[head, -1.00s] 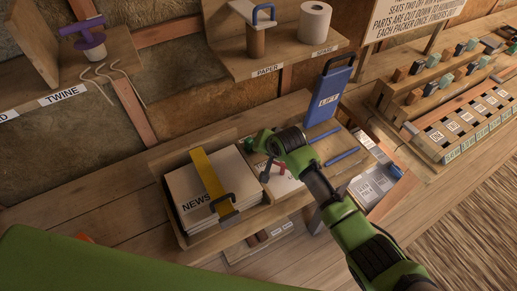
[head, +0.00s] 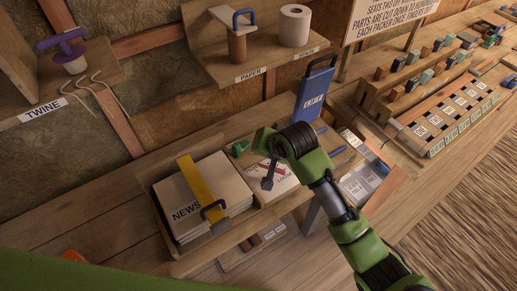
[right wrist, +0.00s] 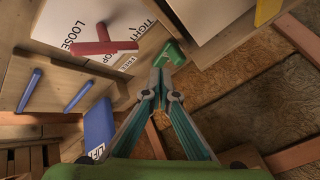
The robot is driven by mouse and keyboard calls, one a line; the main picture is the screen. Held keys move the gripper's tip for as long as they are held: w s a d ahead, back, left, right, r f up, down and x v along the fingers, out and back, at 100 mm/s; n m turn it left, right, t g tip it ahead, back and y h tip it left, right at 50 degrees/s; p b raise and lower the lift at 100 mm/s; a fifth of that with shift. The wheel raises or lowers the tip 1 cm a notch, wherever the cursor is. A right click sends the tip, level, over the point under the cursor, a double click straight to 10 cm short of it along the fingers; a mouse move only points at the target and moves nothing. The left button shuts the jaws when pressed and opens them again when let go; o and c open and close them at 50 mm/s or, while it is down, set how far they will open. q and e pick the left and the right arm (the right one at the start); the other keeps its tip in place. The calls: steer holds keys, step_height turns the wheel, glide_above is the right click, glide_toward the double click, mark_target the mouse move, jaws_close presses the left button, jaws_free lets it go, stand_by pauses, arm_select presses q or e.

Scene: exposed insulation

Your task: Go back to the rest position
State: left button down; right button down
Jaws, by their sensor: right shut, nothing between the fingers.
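My right arm, green and dark, comes in from the lower right in the head view. Its wrist (head: 300,146) hangs over the board with the LOOSE and TIGHT labels. In the right wrist view my right gripper (right wrist: 159,72) has its teal fingers together, with nothing between them. The red lever (right wrist: 102,46) on the board lies left of the fingertips, apart from them. A green piece (right wrist: 173,52) shows just beyond the tips. Of my left arm only a green part shows along the lower left of the head view; its gripper is out of view.
A wooden tray holds a newspaper stack (head: 205,197) under a yellow strap (head: 199,185). A blue LIFT panel (head: 315,95) stands right behind the wrist. Shelves hold purple-topped twine (head: 66,50) and a paper roll (head: 295,25). A slotted rack (head: 430,125) is at right.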

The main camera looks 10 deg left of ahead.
steer(key=shift+s+d+r, duration=0.25)
steer(key=shift+s+r, duration=0.1)
steer(key=shift+r, duration=0.15)
